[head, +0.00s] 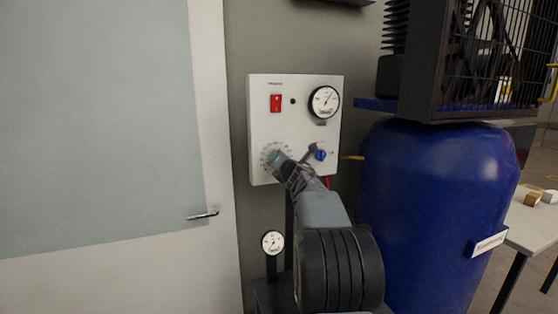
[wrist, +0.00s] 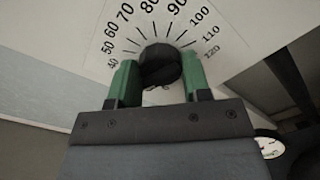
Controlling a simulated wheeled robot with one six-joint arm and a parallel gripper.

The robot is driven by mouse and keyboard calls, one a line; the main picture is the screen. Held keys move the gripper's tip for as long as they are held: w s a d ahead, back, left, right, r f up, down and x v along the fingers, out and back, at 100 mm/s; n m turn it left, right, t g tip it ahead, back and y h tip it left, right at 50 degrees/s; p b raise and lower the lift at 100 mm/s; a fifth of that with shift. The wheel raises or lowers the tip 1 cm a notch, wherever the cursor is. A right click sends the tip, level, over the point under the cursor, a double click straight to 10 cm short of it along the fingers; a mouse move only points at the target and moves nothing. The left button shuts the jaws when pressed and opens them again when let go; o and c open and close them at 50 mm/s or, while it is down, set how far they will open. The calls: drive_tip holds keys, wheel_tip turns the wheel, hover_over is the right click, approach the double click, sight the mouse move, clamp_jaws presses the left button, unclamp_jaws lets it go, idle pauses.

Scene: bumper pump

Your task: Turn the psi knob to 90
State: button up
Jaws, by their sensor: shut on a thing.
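The psi knob (wrist: 160,65) is a round black knob in the wrist view, sitting in the middle of a printed dial scale (wrist: 172,12) with numbers from 40 to 120. My gripper (wrist: 157,80) has green fingers, one on each side of the knob, and is shut on it. The knob's pointer mark cannot be made out. In the head view my gripper (head: 276,158) reaches the lower left of the white control panel (head: 262,125), where it hides the knob and part of the scale.
The panel also carries a red switch (head: 276,103), a round gauge (head: 324,102) and a blue knob (head: 320,155) close to the right of my gripper. A large blue tank (head: 430,200) stands to the right. A door (head: 100,130) is on the left. A smaller gauge (head: 273,242) sits below.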

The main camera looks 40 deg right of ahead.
drive_tip(key=m+p, duration=0.2)
drive_tip(key=m, duration=0.5)
drive_tip(key=m+p, duration=0.2)
drive_tip(key=m, duration=0.2)
drive_tip(key=m+p, duration=0.2)
drive_tip(key=m, duration=0.2)
drive_tip(key=shift+m, duration=0.3)
drive_tip(key=m+p, duration=0.3)
drive_tip(key=m, duration=0.3)
drive_tip(key=m+p, duration=0.2)
drive_tip(key=m, duration=0.4)
drive_tip(key=shift+f, duration=0.1)
drive_tip(key=shift+m+p, duration=0.3)
drive_tip(key=o, duration=0.9)
